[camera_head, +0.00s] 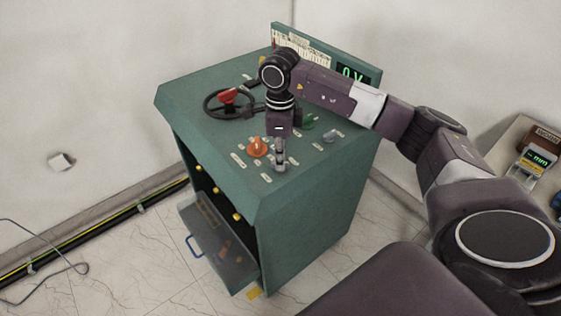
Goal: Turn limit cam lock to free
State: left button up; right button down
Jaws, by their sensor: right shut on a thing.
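A green control cabinet (305,215) stands on the floor, with controls on its sloped top. My right gripper (279,162) points down at the front right of this panel, shut on a small control there. The fingers hide that control, so I cannot tell its shape or which way it is turned. Several small white labels lie around the fingertips, too small to read. An orange knob (257,147) is just left of the gripper. A green knob (309,121) is behind it to the right. My left gripper is not in view.
A black handwheel (209,104) with a red knob (228,96) is at the panel's back left. A green digital display (352,74) stands on the rear upright. A side table (507,150) with instruments is at the right.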

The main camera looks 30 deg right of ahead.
jog(key=m+b, duration=0.1)
jog(key=m, duration=0.3)
jog(key=shift+w+m, duration=0.1)
jog(key=shift+m, duration=0.3)
jog(key=m+b, duration=0.1)
jog(key=m, duration=0.3)
jog(key=shift+r+m, duration=0.1)
jog(key=shift+m, duration=0.2)
jog(key=c, duration=2)
grip_release()
notch_tip(320, 180, up, 12)
jog(key=shift+f, duration=0.1)
